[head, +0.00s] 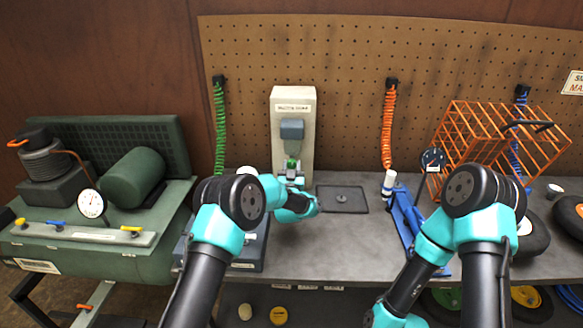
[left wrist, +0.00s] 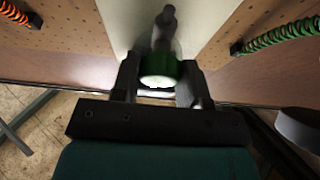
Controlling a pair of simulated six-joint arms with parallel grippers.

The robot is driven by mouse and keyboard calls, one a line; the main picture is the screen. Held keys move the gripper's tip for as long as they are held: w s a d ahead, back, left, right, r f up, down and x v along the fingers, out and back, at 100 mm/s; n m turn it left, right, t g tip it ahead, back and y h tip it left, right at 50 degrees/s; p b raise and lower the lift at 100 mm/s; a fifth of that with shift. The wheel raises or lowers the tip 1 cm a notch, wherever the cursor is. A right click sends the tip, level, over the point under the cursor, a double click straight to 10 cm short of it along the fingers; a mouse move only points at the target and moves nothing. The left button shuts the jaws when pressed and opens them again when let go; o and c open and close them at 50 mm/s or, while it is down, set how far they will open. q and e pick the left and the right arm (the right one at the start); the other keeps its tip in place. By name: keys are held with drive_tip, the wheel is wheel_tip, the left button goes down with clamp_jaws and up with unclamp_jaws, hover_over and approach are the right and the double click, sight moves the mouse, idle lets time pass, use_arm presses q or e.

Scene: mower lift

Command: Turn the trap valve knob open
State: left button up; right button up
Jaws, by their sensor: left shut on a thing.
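A pale upright post (head: 307,130) with a label stands at the back of the bench against the pegboard. A blue-grey unit (head: 291,129) is on its front, with a green part (head: 292,163) below. My left gripper (head: 293,178) is at the post's front, just under that unit. In the left wrist view a round green knob (left wrist: 160,68) with a pale face sits between the two dark fingers of my left gripper (left wrist: 160,82), which is shut on it. A grey stem (left wrist: 165,30) shows behind the knob. The right arm is at the right; its gripper is out of view.
A green compressor (head: 100,255) with a gauge and small valve handles stands at the left. A dark flat tray (head: 342,199), a white bottle (head: 389,184) and an orange wire rack (head: 490,145) lie to the right. Coiled hoses hang on the pegboard (head: 345,75).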

use_arm(q)
drive_tip(key=shift+n+y, duration=1.2)
drive_tip(key=shift+n, duration=0.9)
drive_tip(key=o, duration=0.9)
drive_tip(key=v, duration=1.2)
